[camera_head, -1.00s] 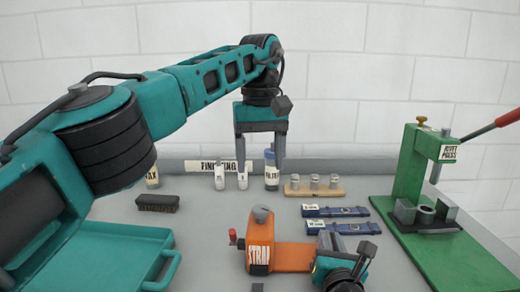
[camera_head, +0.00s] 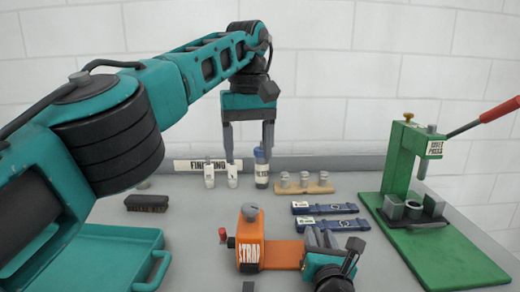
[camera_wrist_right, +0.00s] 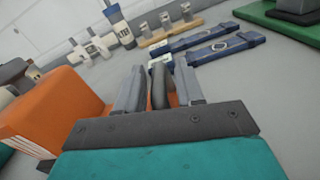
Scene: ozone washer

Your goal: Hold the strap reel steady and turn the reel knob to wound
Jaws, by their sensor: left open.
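The orange strap reel (camera_head: 285,254), marked STRAP, stands on the near middle of the table. My left gripper (camera_head: 248,150) is open and empty, pointing down well behind and above the reel. My right gripper (camera_head: 318,238) is at the reel's right end. In the right wrist view its fingers (camera_wrist_right: 158,88) stand apart on either side of a dark rounded part (camera_wrist_right: 160,85), with orange behind. Whether they touch it is unclear.
A green rivet press (camera_head: 440,240) stands at the right. Two blue straps (camera_head: 330,225), a wooden block with several cups (camera_head: 300,188) and bottles (camera_head: 262,168) are behind the reel. A brush (camera_head: 147,203) and teal tray (camera_head: 120,232) lie left.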

